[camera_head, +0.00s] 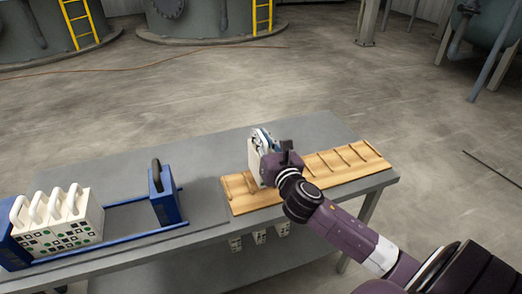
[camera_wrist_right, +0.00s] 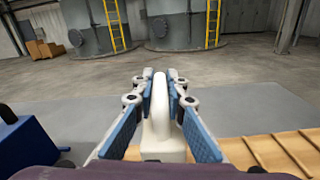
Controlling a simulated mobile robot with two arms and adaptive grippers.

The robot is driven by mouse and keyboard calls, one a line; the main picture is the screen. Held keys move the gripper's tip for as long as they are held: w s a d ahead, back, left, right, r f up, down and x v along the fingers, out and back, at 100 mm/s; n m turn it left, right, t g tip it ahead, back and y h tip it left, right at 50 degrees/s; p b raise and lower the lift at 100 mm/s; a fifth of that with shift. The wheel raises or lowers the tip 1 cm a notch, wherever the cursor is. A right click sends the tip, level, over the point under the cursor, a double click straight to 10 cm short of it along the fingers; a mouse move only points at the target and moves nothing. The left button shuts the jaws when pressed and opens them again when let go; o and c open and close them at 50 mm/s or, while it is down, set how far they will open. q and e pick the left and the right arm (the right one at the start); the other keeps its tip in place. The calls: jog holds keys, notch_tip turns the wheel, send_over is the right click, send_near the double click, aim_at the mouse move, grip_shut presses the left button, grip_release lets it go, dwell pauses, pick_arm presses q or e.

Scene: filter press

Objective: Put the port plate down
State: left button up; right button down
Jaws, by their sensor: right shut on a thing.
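My right gripper (camera_head: 272,143) is shut on the white port plate (camera_head: 254,155) by its looped handle. In the wrist view, the handle (camera_wrist_right: 160,100) stands upright between the blue pads of the gripper (camera_wrist_right: 156,82). The plate looks upright at the left part of the wooden slotted rack (camera_head: 322,168). The arm and gripper hide part of it, and I cannot tell whether its lower edge touches the rack. The rack also shows at the lower right of the wrist view (camera_wrist_right: 245,152). My left gripper is not in view.
The blue press frame (camera_head: 164,195) stands left on the grey table (camera_head: 215,148), with several white plates (camera_head: 62,222) at its left end. Other white plates (camera_head: 259,237) show below the table's front edge. The rack's right part is empty. The table behind is clear.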

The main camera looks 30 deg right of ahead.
jog(key=shift+f+b, duration=0.4)
jog(key=shift+f, duration=1.7)
jog(key=c, duration=2)
grip_release()
jog(key=shift+f, duration=0.1)
jog(key=shift+o, duration=0.2)
jog(key=shift+s+a, duration=0.15)
jog(key=shift+s, duration=0.15)
jog(key=b+v, duration=0.1)
jog(key=v, duration=1)
jog(key=shift+s+b, duration=0.25)
jog(key=shift+b, duration=0.05)
